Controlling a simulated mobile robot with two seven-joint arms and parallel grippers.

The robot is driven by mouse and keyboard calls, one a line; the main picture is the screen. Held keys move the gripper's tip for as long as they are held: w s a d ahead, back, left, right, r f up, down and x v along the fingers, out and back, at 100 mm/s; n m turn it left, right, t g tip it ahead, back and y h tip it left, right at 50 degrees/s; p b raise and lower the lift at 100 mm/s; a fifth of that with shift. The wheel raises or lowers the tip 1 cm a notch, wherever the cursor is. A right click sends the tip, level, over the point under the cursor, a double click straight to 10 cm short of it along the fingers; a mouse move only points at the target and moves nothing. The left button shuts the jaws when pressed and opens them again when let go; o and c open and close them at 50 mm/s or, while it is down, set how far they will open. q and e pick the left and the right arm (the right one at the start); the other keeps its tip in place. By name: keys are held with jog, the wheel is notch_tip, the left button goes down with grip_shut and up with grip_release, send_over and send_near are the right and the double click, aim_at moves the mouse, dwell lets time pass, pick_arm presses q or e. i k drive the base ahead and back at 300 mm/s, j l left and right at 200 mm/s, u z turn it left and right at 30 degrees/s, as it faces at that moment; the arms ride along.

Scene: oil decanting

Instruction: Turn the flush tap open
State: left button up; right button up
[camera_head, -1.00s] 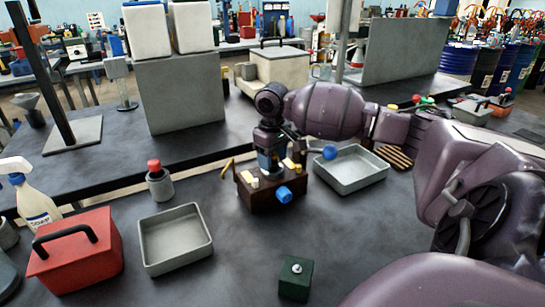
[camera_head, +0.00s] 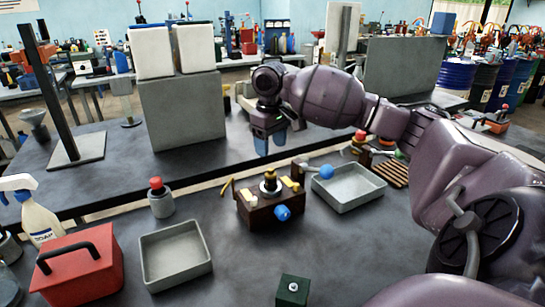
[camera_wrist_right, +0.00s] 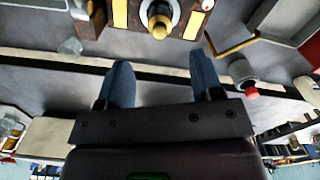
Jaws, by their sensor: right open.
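A brown valve block (camera_head: 258,213) stands on the near bench, with a brass fitting (camera_head: 270,184) on top between yellow bars. A blue knob (camera_head: 283,213) is on its front, and a yellow lever (camera_head: 227,186) sticks out at its left. A blue ball handle (camera_head: 326,172) is at its right. I cannot tell which of these is the flush tap. My right gripper (camera_head: 271,147) is open and empty, its blue fingers above and behind the block. In the right wrist view, the fingers (camera_wrist_right: 160,65) are apart, with the brass fitting (camera_wrist_right: 159,18) beyond them. My left gripper is not in view.
A grey tray (camera_head: 148,262) and a second tray (camera_head: 372,191) flank the block. A red-capped canister (camera_head: 161,200), red toolbox (camera_head: 75,268) and green block (camera_head: 292,291) stand nearby. A grey box (camera_head: 182,115) rises behind. The bench before the block is partly clear.

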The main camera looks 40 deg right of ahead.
aim_at(281, 211)
jog(key=k, duration=1.5)
